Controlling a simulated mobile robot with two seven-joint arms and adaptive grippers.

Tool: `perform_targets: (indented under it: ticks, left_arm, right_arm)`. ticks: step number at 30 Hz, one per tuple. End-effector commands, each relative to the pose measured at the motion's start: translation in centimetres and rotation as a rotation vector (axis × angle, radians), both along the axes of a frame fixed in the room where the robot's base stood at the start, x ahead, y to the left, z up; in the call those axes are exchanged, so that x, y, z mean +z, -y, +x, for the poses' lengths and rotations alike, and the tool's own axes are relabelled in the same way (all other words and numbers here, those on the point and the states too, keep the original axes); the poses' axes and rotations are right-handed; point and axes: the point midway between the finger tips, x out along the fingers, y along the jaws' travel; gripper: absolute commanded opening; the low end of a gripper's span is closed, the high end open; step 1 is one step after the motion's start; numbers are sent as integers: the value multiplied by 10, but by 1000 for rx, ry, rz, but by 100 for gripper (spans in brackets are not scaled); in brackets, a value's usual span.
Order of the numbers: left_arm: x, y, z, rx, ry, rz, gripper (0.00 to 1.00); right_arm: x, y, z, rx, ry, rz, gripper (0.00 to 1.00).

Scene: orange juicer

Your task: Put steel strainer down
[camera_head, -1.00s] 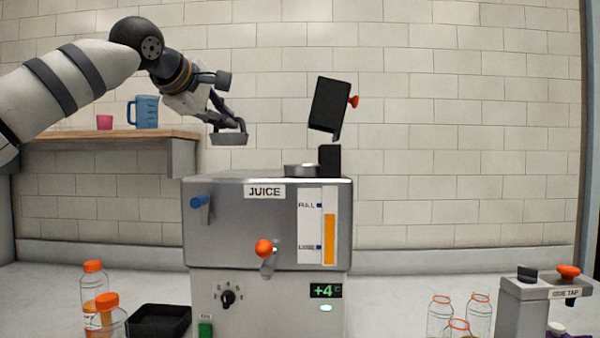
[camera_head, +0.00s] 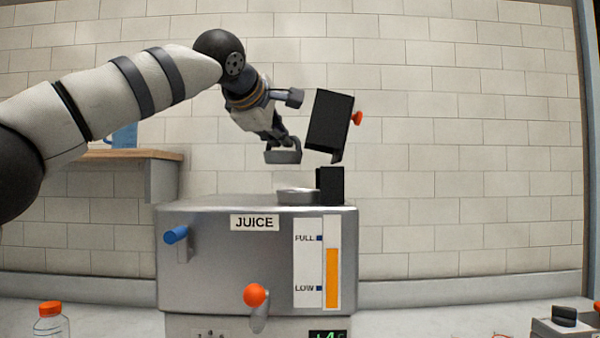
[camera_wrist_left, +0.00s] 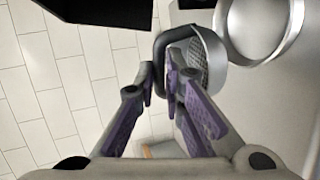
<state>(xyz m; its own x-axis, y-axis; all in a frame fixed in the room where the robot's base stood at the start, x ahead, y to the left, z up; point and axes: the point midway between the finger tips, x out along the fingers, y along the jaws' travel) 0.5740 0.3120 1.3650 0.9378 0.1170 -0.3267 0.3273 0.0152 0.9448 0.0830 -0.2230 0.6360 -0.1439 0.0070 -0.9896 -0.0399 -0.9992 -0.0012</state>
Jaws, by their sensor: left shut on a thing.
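The steel strainer (camera_head: 282,157) is a shallow grey metal cup with a dark handle. My left gripper (camera_head: 281,141) is shut on its handle and holds it in the air above the juicer. In the left wrist view the strainer (camera_wrist_left: 207,62) shows its perforated wall, with the dark handle between the purple-padded fingers of my left gripper (camera_wrist_left: 160,85). The juicer (camera_head: 200,260) is a grey steel box labelled JUICE. A round metal ring (camera_head: 297,196) sits on its top, below and slightly right of the strainer; the ring (camera_wrist_left: 226,25) is apart from it in the wrist view.
A black tilted head (camera_head: 329,120) with an orange knob stands right of the strainer, above a black block (camera_head: 331,185). A wooden shelf (camera_head: 165,155) with a blue jug (camera_head: 124,136) is at left. An orange-capped bottle (camera_head: 50,322) is at lower left.

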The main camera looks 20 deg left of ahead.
Motion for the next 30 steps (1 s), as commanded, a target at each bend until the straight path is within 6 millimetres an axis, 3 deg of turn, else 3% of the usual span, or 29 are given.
perform_targets:
  ticks: [5,14,21,30]
  left_arm:
    - [-1,34,16,-1,0,2,0]
    - [-31,32,14,0,3,0,0]
    - [-67,36,16,-2,3,1,0]
    - [-71,36,17,-1,2,-1,0]
  right_arm:
    - [-2,0,-2,0,-8,0,42]
    - [2,0,2,0,9,0,42]
    - [5,0,6,0,23,0,42]
    - [5,0,6,0,21,0,42]
